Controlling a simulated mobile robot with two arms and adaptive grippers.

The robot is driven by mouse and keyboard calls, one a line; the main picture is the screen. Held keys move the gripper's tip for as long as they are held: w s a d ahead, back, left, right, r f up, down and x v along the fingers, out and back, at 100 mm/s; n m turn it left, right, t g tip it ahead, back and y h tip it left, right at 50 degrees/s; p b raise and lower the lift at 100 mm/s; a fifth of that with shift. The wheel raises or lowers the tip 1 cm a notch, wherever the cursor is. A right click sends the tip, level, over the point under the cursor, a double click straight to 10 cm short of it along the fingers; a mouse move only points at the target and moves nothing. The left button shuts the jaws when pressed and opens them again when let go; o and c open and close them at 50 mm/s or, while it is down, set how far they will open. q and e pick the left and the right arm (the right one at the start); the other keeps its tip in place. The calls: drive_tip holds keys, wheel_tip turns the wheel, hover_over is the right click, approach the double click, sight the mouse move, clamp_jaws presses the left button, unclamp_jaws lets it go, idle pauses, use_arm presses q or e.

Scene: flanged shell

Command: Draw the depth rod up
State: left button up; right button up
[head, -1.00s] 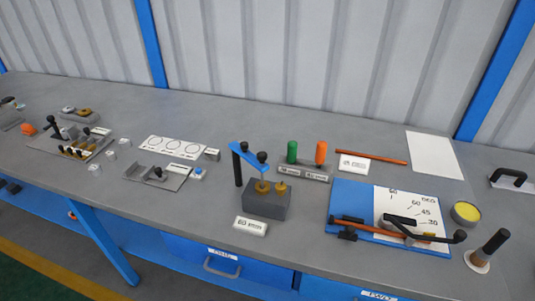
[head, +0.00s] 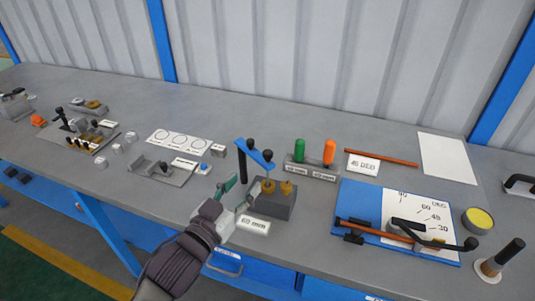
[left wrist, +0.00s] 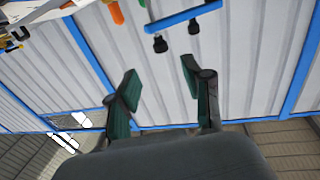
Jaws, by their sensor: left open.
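A black upright rod (head: 243,166) stands at the left side of a grey block (head: 272,207), under one end of a blue bar (head: 256,154). I take this for the depth rod. The bar carries black knobs (head: 267,156), and brass fittings (head: 286,188) sit on the block. My left gripper (head: 238,188) is open and empty in front of the block's left side, below the bar; its fingers partly cover the rod's lower part. In the left wrist view the open fingers (left wrist: 160,75) point towards the blue bar (left wrist: 184,15) and its black knobs, apart from them.
A white 60 mm label (head: 254,228) lies in front of the block. Green (head: 299,151) and orange (head: 329,152) handles stand in a grey holder behind it on the right. A blue board (head: 355,198) with a black-handled tool lies at right.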

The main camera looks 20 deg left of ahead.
sight(265, 158)
use_arm(q)
drive_tip(key=w, duration=0.4)
drive_tip(key=w+d+p, duration=0.1)
drive_tip(key=w, duration=0.3)
drive_tip(key=w+d+p, duration=0.1)
drive_tip(key=w, duration=0.3)
drive_tip(key=shift+d, duration=0.1)
drive_tip(key=shift+s, duration=0.1)
clamp_jaws()
